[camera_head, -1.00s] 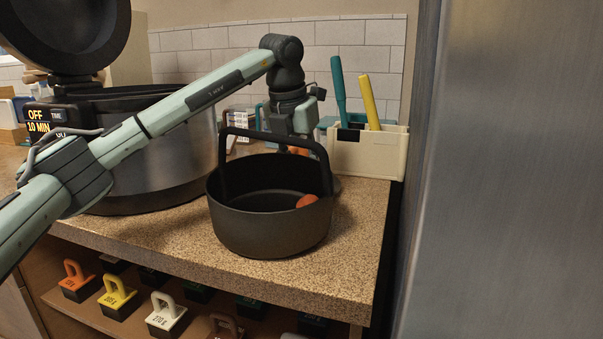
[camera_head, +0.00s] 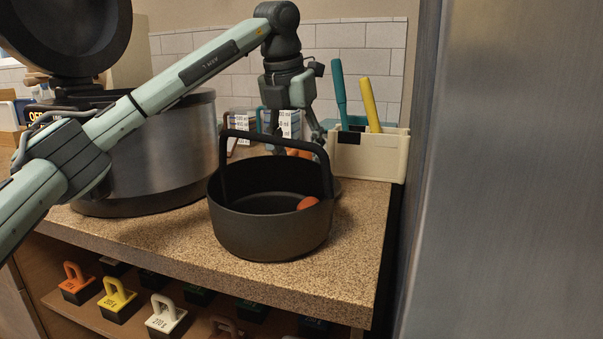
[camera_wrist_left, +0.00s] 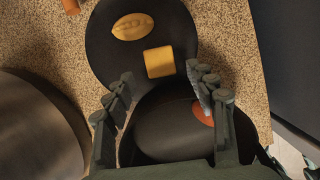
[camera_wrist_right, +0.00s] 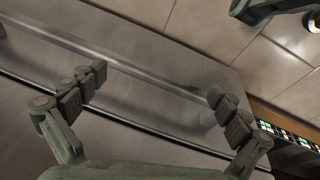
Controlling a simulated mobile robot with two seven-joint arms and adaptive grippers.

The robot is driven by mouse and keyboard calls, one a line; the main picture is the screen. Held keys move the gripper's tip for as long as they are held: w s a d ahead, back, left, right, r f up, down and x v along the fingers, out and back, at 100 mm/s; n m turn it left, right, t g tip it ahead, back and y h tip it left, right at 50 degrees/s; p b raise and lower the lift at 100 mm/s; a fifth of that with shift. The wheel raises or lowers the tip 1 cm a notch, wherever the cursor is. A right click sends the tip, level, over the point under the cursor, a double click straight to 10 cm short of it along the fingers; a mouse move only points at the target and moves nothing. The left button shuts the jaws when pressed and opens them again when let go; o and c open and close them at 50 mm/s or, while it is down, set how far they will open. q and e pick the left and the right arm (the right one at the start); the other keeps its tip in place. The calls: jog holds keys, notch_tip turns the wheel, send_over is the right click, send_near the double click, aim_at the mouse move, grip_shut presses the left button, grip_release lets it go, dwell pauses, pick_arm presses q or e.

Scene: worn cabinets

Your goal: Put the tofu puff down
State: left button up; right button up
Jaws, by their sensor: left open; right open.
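The tofu puff (camera_wrist_left: 159,62) is a golden-yellow square block. It lies flat on a dark round plate (camera_wrist_left: 105,62), beside an oval yellow-brown piece (camera_wrist_left: 132,26). My left gripper (camera_head: 297,138) is open and empty above and behind the black pot. In the left wrist view its fingers (camera_wrist_left: 163,88) are spread near the plate's edge, with the puff beyond the tips and not touched. In the head view the pot hides most of the plate. My right gripper (camera_wrist_right: 160,94) is open and empty above a grey metallic surface.
The black pot (camera_head: 265,232) with a tall handle stands in front of the plate, an orange-red piece (camera_head: 307,203) inside it. A big steel cooker (camera_head: 165,160) is to the left. A cream holder (camera_head: 375,155) with two upright handles is behind right. The counter front is clear.

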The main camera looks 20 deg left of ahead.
pick_arm(q)
jog(key=v, duration=0.7)
pick_arm(e)
jog(key=shift+w+r, duration=0.1)
jog(key=shift+r, duration=0.15)
jog(key=shift+f, duration=0.15)
